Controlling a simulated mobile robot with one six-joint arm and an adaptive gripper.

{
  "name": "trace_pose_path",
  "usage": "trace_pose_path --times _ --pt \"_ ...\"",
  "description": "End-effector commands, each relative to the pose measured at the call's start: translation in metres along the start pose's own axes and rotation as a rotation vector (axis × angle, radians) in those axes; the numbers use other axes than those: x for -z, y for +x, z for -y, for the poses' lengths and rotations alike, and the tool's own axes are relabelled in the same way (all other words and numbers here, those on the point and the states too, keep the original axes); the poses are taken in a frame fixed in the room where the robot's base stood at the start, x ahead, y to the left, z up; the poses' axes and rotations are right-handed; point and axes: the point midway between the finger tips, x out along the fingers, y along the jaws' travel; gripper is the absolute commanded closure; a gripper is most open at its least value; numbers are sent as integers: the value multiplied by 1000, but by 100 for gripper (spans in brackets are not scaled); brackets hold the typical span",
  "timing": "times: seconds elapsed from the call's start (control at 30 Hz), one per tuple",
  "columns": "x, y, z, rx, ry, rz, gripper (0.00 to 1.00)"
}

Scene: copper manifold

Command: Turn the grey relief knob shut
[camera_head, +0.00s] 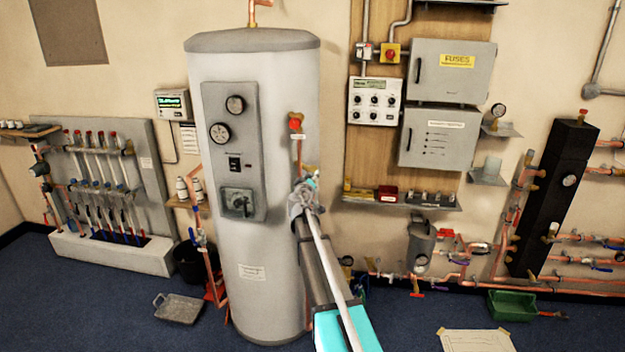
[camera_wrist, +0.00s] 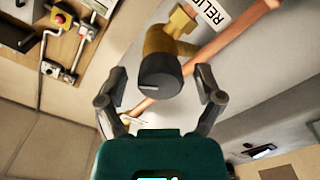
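The grey relief knob (camera_wrist: 160,76) is a dark grey round cap with a pale line on its face. It sits on a brass valve body (camera_wrist: 168,42) on a copper pipe in the wrist view. A white label beginning "RELI" (camera_wrist: 212,12) is beside it, cut off by the frame edge. My gripper (camera_wrist: 160,84) is open, with one finger on each side of the knob and visible gaps between. In the head view my gripper (camera_head: 303,196) is at the right side of the white cylinder (camera_head: 262,285); the knob is hidden there or too small to make out.
A red-handled valve (camera_head: 296,122) is on the cylinder above my gripper. The control panel (camera_head: 232,150) is to the left. A narrow shelf (camera_head: 400,201) and grey fuse boxes (camera_head: 452,72) are on the wall to the right. Copper pipe runs close beside the knob.

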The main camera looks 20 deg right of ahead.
Motion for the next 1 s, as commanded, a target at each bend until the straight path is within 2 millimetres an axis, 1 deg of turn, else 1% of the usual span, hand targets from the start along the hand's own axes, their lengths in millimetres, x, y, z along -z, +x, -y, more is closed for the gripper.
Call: trace_pose_path --times 0.03,0.07,0.1,0.37,0.4,0.5,0.73,1.0 --pt "0 0 0 0 0 0 31" --pt "0 0 0 0 0 0 37" --pt "0 0 0 0 0 0 44" --pt "-1 0 -1 -1 0 1 92" --pt "-8 8 -9 -4 0 4 94" --pt "-4 3 -4 -4 -3 3 95" --pt "-2 1 -3 -5 -37 4 94" --pt "-2 0 -3 -4 -168 4 95"
